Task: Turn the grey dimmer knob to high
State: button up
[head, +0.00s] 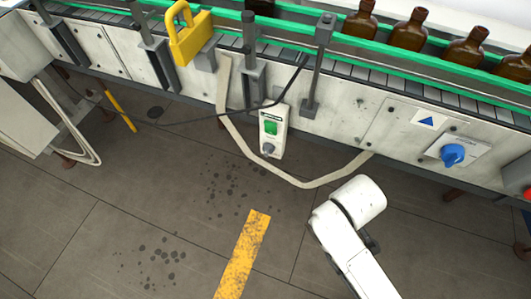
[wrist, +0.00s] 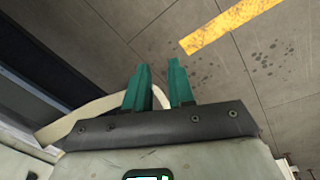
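The grey dimmer knob (head: 268,148) sits low on a small white control box (head: 274,113), below a green switch (head: 271,128), on the front of the conveyor in the head view. Its pointer direction is too small to tell. My gripper (wrist: 158,64) shows in the wrist view with two green fingers standing apart, and nothing shows held between them. In the head view my white arm is right of and below the box, apart from it, and its fingers are hidden. The knob does not show in the wrist view.
A blue rotary knob (head: 452,155) sits on the conveyor panel at right. A beige hose (head: 310,184) loops below the control box. Amber bottles (head: 408,30) stand on the conveyor. A yellow padlock shape (head: 190,38) is at upper left. The floor with its yellow stripe (head: 243,255) is clear.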

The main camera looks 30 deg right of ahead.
jog(key=o, duration=0.3)
jog(key=w+f+n+h, duration=0.1)
jog(key=w+f+n+h+b, duration=0.1)
jog(key=n, duration=0.1)
jog(key=w+f+n+h, duration=0.1)
jog(key=w, duration=0.1)
jog(key=shift+w+d+f+n+h+b, duration=0.1)
jog(key=shift+d+f+n+h+b, duration=0.15)
jog(key=shift+d+n+h+b, duration=0.1)
jog(key=o, duration=0.3)
jog(key=w+n+h, duration=0.2)
jog(key=w+a+n+t+h+b, duration=0.1)
jog(key=w+n, duration=0.2)
jog(key=shift+a+h+b, duration=0.15)
jog(key=shift+h+b, duration=0.15)
jog(key=shift+h, duration=0.05)
jog(key=shift+o, duration=0.7)
jog(key=w+a+r+n+t+h+b, duration=0.1)
jog(key=w+a+n+t+h, duration=0.2)
jog(key=w+a+n, duration=0.1)
jog(key=shift+w+a+r+n, duration=0.2)
jog(key=shift+w+n, duration=0.4)
jog(key=shift+n, duration=0.45)
jog(key=n+t+h+b, duration=0.2)
jog(key=n+t+h, duration=0.1)
jog(key=n+t, duration=0.4)
send_near(266, 152)
jog(key=shift+n+g, duration=0.5)
jog(key=x, duration=0.9)
jog(key=shift+w+r, duration=0.25)
